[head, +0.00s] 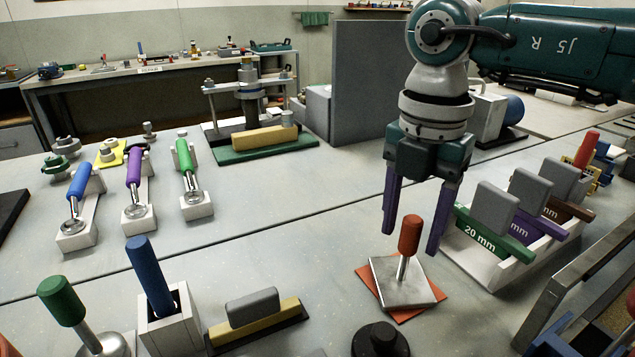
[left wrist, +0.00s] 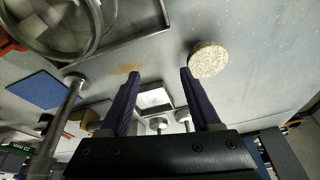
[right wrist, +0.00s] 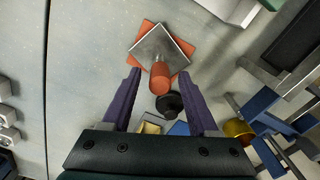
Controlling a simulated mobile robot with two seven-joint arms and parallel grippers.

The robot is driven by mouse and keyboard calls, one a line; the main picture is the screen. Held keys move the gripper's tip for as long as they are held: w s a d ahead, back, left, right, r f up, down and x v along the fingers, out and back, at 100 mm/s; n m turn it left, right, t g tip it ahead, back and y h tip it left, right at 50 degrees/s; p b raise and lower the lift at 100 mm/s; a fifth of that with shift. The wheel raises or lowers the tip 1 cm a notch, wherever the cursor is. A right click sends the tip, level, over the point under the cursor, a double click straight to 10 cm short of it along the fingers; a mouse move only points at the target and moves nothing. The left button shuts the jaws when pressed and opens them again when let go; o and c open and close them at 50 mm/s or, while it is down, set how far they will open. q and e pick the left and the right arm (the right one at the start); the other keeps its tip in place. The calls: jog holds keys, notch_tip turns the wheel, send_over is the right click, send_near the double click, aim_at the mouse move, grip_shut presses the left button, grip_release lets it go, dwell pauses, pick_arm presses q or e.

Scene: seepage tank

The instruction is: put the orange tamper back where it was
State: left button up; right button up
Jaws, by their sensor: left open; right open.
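The orange tamper (head: 409,240) stands upright, its square metal plate resting turned on an orange square mat (head: 367,286). The mat's corners stick out from under the plate. My right gripper (head: 411,238) is open and empty, its purple fingers pointing down just above and around the tamper's handle without visible contact. In the right wrist view the tamper (right wrist: 160,72) shows ahead between the fingertips. My left gripper (left wrist: 160,75) is open and empty over another part of the bench, with a round speckled disc (left wrist: 208,59) beside its right finger.
A black round knob (head: 380,342) stands close in front of the mat. A white rack (head: 480,255) with labelled bars stands to the right. A yellow-based float (head: 255,322) and a blue-handled tool (head: 149,275) in a holder stand to the left. The bench between is clear.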

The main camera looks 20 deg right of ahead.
pick_arm(q)
jog(key=shift+a+r, duration=0.1)
jog(key=shift+r, duration=0.05)
pick_arm(e)
jog(key=shift+r, duration=0.55)
notch_tip(320, 180, up, 11)
jog(key=shift+r, duration=0.15)
